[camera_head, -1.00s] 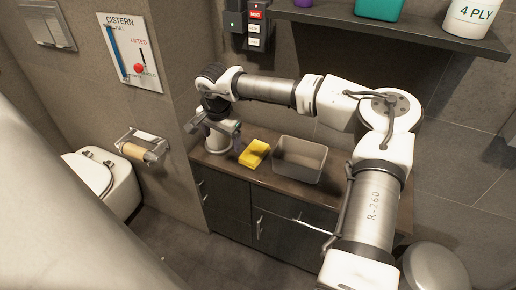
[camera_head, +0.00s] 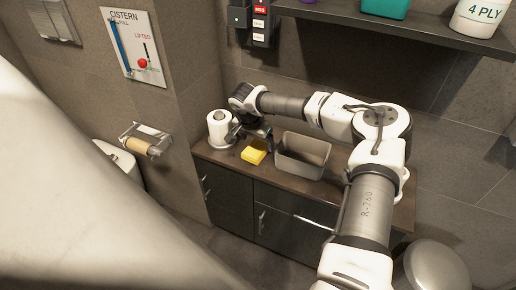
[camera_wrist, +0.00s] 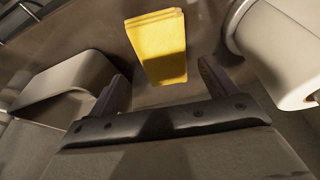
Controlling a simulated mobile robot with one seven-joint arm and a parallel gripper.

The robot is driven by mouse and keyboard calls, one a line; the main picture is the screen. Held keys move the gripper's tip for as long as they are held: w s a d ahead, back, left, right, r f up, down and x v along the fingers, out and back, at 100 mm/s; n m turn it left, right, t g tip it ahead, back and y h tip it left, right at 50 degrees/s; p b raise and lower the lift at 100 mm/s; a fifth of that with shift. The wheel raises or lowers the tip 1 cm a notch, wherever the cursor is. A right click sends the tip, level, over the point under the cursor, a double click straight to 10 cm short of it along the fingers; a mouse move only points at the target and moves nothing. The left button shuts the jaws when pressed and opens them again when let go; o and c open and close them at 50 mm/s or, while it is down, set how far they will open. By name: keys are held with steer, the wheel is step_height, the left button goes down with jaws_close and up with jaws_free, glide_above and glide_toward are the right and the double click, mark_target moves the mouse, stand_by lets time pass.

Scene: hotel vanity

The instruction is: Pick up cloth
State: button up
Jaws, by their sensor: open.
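The cloth (camera_head: 254,155) is yellow and folded, lying on the dark brown counter (camera_head: 228,159) to the left of a grey bin. In the wrist view the cloth (camera_wrist: 160,45) lies ahead of the fingers, roughly centred between them, with a shadow across its nearer part. My gripper (camera_wrist: 160,85) is open and empty; its two dark fingers point toward the cloth and do not visibly touch it. In the head view my gripper (camera_head: 262,134) is small and dark, just above and behind the cloth, partly hidden by the wrist.
A grey open bin (camera_head: 303,155) stands just right of the cloth. A white paper roll (camera_head: 219,128) stands upright at its left, close to the gripper; it also shows in the wrist view (camera_wrist: 275,48). A shelf (camera_head: 390,25) overhangs the arm.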

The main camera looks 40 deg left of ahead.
mark_target(258, 147)
steer(key=x, duration=0.3)
steer(key=shift+a+f, duration=0.15)
steer(key=shift+f, duration=0.05)
steer(key=shift+c, duration=0.3)
steer(key=c, duration=1)
steer(key=shift+r, duration=0.15)
step_height(258, 147, up, 20)
steer(key=shift+f+b, duration=0.1)
steer(key=shift+b, duration=0.3)
